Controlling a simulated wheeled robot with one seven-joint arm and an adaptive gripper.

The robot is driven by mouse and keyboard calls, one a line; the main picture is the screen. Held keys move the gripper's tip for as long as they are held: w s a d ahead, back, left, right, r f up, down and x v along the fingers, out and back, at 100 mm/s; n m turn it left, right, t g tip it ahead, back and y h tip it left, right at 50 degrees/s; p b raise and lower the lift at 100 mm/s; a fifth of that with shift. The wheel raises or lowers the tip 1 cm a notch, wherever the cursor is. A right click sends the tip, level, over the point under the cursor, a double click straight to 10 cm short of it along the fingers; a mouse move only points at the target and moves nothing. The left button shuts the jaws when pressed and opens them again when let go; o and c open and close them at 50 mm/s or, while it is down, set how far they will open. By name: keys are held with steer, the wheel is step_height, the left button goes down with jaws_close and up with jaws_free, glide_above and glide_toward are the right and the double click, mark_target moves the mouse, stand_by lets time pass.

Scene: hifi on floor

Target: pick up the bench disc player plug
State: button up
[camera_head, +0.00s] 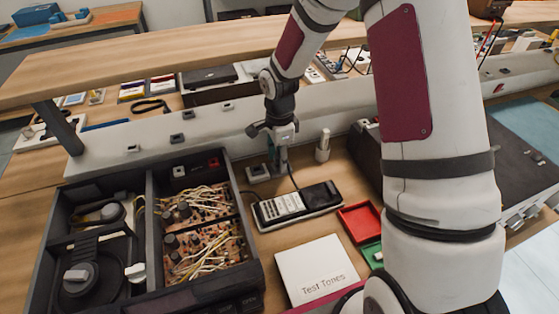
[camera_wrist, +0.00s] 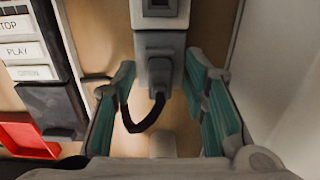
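A grey plug (camera_wrist: 159,62) with a black cord (camera_wrist: 146,122) curving from its end is in the middle of the wrist view. It sits against a grey block with a dark slot (camera_wrist: 160,8). My gripper (camera_wrist: 160,105) is open, with its teal finger pads on either side of the plug and a visible gap on both sides. In the head view my gripper (camera_head: 277,163) points down at the bench, beside the foot of the white sloped rail. The plug is mostly hidden there by the fingers. The opened disc player (camera_head: 150,240) with bare circuit boards stands to the left.
A remote control (camera_head: 297,204) lies close in front of my gripper, also seen in the wrist view (camera_wrist: 32,50). Nearby are a red tray (camera_head: 360,222), a "Test Tones" sleeve (camera_head: 318,268), a small white cylinder (camera_head: 323,147) and a dark unit (camera_head: 372,160) on the right.

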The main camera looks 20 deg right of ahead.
jaws_close()
